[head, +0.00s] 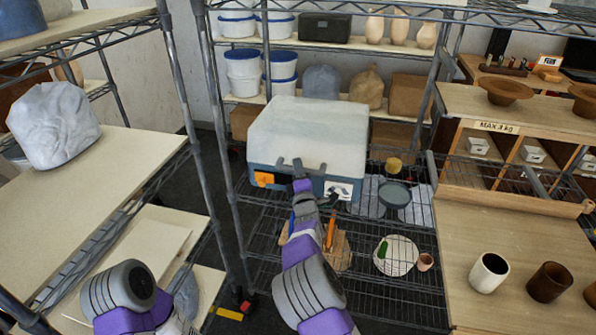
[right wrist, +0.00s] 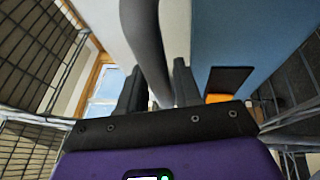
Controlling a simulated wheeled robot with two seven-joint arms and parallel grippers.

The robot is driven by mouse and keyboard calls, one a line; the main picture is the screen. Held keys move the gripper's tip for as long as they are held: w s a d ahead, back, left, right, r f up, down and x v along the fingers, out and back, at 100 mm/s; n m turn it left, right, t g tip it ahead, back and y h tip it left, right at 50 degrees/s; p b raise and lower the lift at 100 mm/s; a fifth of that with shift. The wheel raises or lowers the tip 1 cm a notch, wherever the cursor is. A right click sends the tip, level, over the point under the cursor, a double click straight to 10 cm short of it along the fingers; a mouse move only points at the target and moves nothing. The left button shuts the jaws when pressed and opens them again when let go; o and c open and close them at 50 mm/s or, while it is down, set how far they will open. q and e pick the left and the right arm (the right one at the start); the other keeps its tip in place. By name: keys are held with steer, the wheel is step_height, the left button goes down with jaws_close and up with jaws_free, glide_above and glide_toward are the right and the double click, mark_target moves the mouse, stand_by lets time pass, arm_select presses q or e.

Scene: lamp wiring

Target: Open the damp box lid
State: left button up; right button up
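The damp box (head: 312,178) is a blue-grey case with a pale, frosted lid (head: 320,130). It stands on the wire shelf in the head view, and its lid lies flat and closed. My right gripper (head: 292,166) is at the box's front, just below the lid edge. In the right wrist view its two dark fingers (right wrist: 160,90) stand close on both sides of a grey curved bar, which looks like the lid's handle. The bar fills the gap between them. Their exact contact is partly hidden. My left arm shows at the lower left, but its gripper is not visible.
Wire shelf posts (head: 228,160) stand to the left of the box. White buckets (head: 243,70) and bags are on the shelf behind. A wooden table with cups (head: 489,272) is at the right. Plates (head: 396,256) and tools lie on the lower wire shelf.

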steer(key=shift+w, duration=0.15)
jaws_close()
steer(key=shift+r, duration=0.1)
